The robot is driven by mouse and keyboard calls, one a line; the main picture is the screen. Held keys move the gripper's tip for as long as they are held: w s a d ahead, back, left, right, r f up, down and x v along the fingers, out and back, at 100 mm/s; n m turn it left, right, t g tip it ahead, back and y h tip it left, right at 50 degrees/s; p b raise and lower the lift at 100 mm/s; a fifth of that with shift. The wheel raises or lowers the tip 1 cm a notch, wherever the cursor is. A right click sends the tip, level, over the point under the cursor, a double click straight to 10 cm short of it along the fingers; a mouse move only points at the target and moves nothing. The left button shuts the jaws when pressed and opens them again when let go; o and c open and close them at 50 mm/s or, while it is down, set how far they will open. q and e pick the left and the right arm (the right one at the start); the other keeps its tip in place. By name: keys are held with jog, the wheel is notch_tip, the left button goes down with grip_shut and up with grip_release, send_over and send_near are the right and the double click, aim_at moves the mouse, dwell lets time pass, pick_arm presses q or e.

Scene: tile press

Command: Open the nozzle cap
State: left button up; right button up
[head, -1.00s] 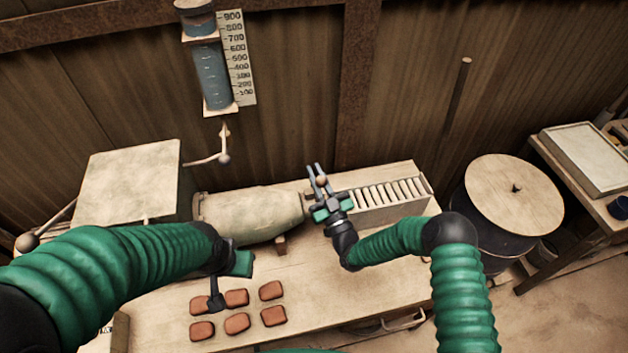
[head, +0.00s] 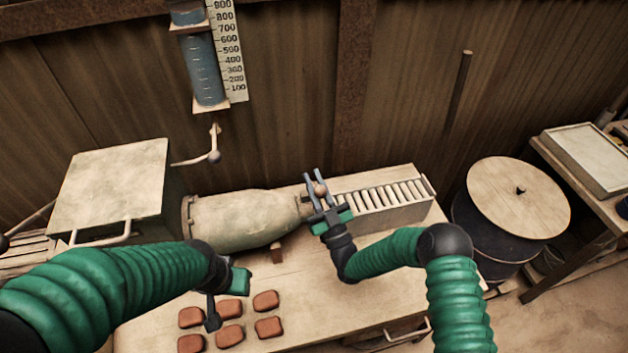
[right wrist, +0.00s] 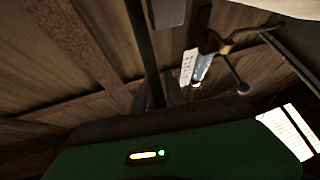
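The press barrel (head: 240,217) lies on the bench, with its narrow nozzle end at the right. A small round knob (head: 320,190), apparently on the nozzle cap, shows at that end; the cap itself is mostly hidden by my right gripper. My right gripper (head: 314,174) is open, its two fingers on either side of the knob.
Several brown blocks (head: 230,336) lie at the bench front. A slatted roller tray (head: 395,214) runs right from the nozzle. A pale box (head: 110,185) stands left of the barrel. A lever (head: 213,157) hangs below the scaled tube (head: 205,70). A round drum (head: 518,198) stands right.

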jog(key=o, duration=0.3)
jog(key=shift+r, duration=0.1)
jog(key=b+v, duration=0.3)
jog(key=v, duration=1.4)
jog(key=shift+w, duration=0.1)
jog(key=shift+c, duration=0.4)
